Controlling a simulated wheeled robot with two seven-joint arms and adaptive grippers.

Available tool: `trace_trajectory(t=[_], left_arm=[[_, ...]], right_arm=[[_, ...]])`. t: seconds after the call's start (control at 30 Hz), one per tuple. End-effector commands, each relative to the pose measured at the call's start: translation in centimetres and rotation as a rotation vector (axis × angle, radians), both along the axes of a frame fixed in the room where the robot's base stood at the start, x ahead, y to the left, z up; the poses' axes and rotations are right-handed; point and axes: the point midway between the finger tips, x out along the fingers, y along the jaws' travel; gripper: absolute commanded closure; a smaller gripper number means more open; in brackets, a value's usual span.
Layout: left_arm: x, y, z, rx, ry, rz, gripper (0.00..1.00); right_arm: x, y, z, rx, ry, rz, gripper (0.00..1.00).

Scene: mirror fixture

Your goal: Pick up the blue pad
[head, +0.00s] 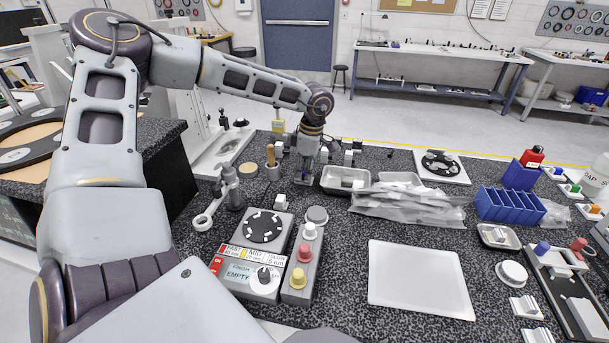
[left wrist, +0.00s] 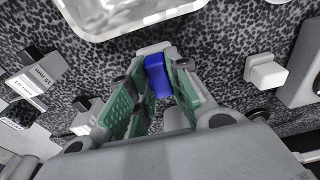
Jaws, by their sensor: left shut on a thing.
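The blue pad (left wrist: 157,76) shows in the left wrist view as a small bright blue block between the green-lined fingers of my left gripper (left wrist: 160,80). The gripper is shut on it near the fingertips. A white block (left wrist: 155,49) shows just beyond the pad; I cannot tell whether the two touch. In the head view my left gripper (head: 305,172) points down at the back of the speckled bench, left of a metal tray (head: 345,188). The pad is mostly hidden by the gripper there. My right gripper is not in view.
White-topped blocks crowd around the left gripper. A control box (head: 240,270) and a button box (head: 297,292) stand nearer. A plastic bag (head: 408,212), blue bins (head: 510,208) and a bottle stand to the right. A white mat (head: 420,280) lies bare in front.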

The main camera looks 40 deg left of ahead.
Motion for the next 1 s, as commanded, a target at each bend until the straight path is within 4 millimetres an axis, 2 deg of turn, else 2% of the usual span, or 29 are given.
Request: trace_trajectory(t=[0.27,0.47,1.0], left_arm=[[0.0,0.0,1.0,0.001,0.000,0.000,0.97],[0.0,0.0,3.2,0.000,-0.001,0.000,0.97],[0.1,0.1,13.6,0.002,-0.002,0.000,0.97]], right_arm=[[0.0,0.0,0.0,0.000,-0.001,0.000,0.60],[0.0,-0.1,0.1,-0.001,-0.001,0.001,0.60],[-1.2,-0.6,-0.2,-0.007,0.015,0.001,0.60]])
